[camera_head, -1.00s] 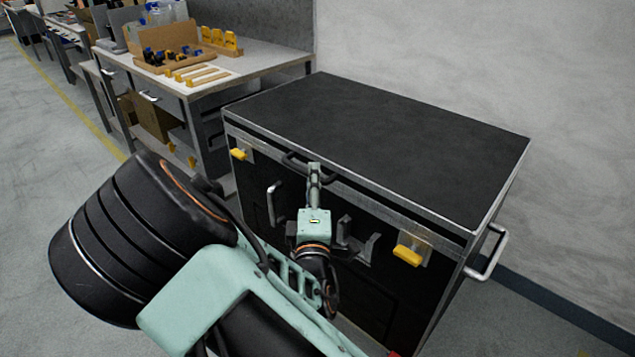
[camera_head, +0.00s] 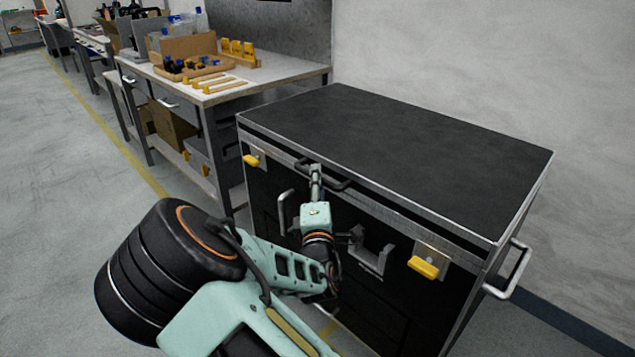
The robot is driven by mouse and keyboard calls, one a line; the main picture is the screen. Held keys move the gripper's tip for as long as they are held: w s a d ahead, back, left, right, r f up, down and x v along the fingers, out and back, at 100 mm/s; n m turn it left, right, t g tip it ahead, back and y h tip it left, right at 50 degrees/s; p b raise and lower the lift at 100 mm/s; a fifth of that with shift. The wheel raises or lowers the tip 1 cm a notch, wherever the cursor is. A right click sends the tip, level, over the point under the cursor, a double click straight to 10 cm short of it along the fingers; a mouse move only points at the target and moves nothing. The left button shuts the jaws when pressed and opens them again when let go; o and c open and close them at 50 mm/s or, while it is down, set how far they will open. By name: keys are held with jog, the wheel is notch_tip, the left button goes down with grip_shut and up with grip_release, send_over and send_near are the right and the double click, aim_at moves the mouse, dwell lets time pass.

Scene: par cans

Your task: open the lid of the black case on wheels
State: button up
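The black case (camera_head: 400,160) stands against the wall, its flat black lid with metal edging closed. A dark lid handle (camera_head: 335,184) sits at the front edge of the lid. Two yellow latches are on the front, a left one (camera_head: 251,160) and a right one (camera_head: 423,267). My gripper (camera_head: 315,172) is at the lid's front edge, its tip beside or at the left end of the lid handle. I cannot tell whether it touches the handle, or whether its fingers are open. The wheels are not visible.
A metal side handle (camera_head: 511,271) sticks out on the case's right. A workbench (camera_head: 290,72) with a cardboard tray (camera_head: 190,70) of small parts stands behind left. The wall (camera_head: 450,60) is close behind the case. Floor at left (camera_head: 60,200) is clear.

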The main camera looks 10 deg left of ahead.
jog(key=shift+w, duration=0.45)
jog(key=shift+c, duration=0.3)
grip_shut()
